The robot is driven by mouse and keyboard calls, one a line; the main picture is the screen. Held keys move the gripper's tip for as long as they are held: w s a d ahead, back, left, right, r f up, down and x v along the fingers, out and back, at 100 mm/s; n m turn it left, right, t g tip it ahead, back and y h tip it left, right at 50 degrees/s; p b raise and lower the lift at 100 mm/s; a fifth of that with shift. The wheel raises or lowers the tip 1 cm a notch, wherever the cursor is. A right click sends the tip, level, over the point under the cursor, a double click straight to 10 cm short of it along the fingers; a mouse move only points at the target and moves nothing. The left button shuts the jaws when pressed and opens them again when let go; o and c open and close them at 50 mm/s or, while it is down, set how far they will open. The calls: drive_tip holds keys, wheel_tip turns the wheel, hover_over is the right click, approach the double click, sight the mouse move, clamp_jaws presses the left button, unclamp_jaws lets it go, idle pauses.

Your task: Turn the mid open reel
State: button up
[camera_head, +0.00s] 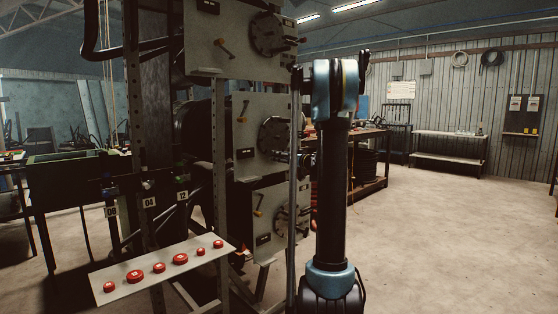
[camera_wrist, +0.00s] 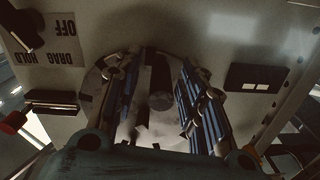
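The middle reel's grey panel (camera_head: 250,150) stands in a stack of three in the head view. Its dark round disc (camera_head: 275,135) faces right, towards my arm. In the wrist view the round disc plate (camera_wrist: 105,66) lies straight ahead, with a dark round hub (camera_wrist: 160,101) near its centre. My gripper (camera_wrist: 157,85) is open, with its two ribbed fingers apart on either side of the hub and a dark bar. I cannot tell whether the fingers touch anything. In the head view my gripper is mostly hidden behind my arm.
A lever with a red knob (camera_wrist: 14,121) and upside-down "DRAG HOLD" and "OFF" lettering (camera_wrist: 60,52) are at the left. A shelf with red buttons (camera_head: 160,268) juts out at front left. A wooden bench (camera_head: 365,134) stands behind. The floor at right is clear.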

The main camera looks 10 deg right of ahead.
drive_tip(key=shift+w+a, duration=0.35)
drive_tip(key=shift+w, duration=0.05)
